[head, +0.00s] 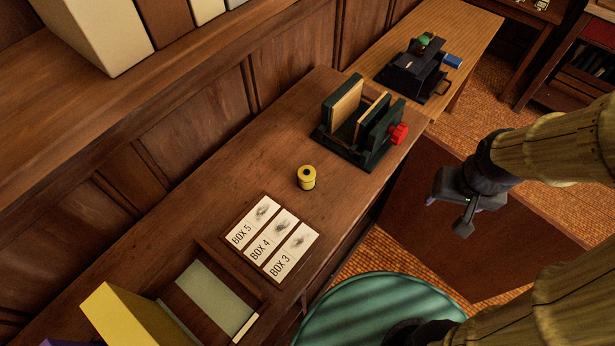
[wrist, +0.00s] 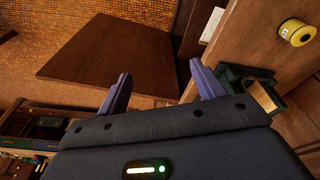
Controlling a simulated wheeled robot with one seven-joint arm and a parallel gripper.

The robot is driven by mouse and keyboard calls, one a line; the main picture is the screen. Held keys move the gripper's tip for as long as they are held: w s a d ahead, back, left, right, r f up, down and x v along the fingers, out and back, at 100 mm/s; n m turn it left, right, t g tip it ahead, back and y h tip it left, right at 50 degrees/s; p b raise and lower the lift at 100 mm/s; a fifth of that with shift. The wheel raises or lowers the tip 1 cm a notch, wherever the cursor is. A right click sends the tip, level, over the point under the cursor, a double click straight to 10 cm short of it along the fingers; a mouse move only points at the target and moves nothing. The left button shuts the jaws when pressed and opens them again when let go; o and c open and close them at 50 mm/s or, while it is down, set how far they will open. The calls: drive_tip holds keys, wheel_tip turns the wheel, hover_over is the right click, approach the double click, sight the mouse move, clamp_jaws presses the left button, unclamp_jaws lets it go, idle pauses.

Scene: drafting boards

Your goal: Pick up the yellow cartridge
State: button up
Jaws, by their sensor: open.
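The yellow cartridge (head: 307,178) stands upright on the wooden desk, a short cylinder with a dark hole in its top. It also shows in the wrist view at the upper right (wrist: 297,33). My gripper (head: 448,209) is right of the desk in the head view, over the floor side and apart from the cartridge. In the wrist view its two purple-blue fingers (wrist: 160,92) are spread with nothing between them.
A dark green vise-like holder (head: 346,155) with wooden plates and a red knob stands behind the cartridge. Labelled cards (head: 268,240) lie in front of it. A black device (head: 412,77) sits on the farther table.

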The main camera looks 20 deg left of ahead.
drive_tip(key=a+f+n+g+h+b, duration=0.25)
drive_tip(key=a+f+n, duration=0.35)
drive_tip(key=a+n, duration=0.4)
drive_tip(key=n+t+h+b, duration=0.45)
drive_tip(key=n+t, duration=0.45)
drive_tip(key=n, duration=0.7)
approach(301, 182)
drive_tip(key=shift+y, duration=0.4)
drive_tip(key=d, duration=0.6)
drive_tip(key=s+d, duration=0.1)
drive_tip(key=d, duration=0.2)
drive_tip(key=shift+s, duration=0.15)
drive_tip(key=s+a+n+t, duration=0.1)
drive_tip(key=s+a, duration=0.1)
drive_tip(key=s+a+n+t+y+b, duration=0.1)
drive_tip(key=a+n+t, duration=0.1)
drive_tip(key=a, duration=0.1)
drive_tip(key=s+a+n+t+y, duration=0.1)
drive_tip(key=s+a+n, duration=0.1)
drive_tip(key=shift+s+a+f, duration=0.1)
drive_tip(key=shift+s+a, duration=0.2)
drive_tip(key=shift+a, duration=0.1)
drive_tip(key=shift+w, duration=0.15)
drive_tip(key=x, duration=1.2)
drive_tip(key=shift+w+a+p, duration=0.1)
drive_tip(key=shift+a+p, duration=0.1)
drive_tip(key=shift+p, duration=0.15)
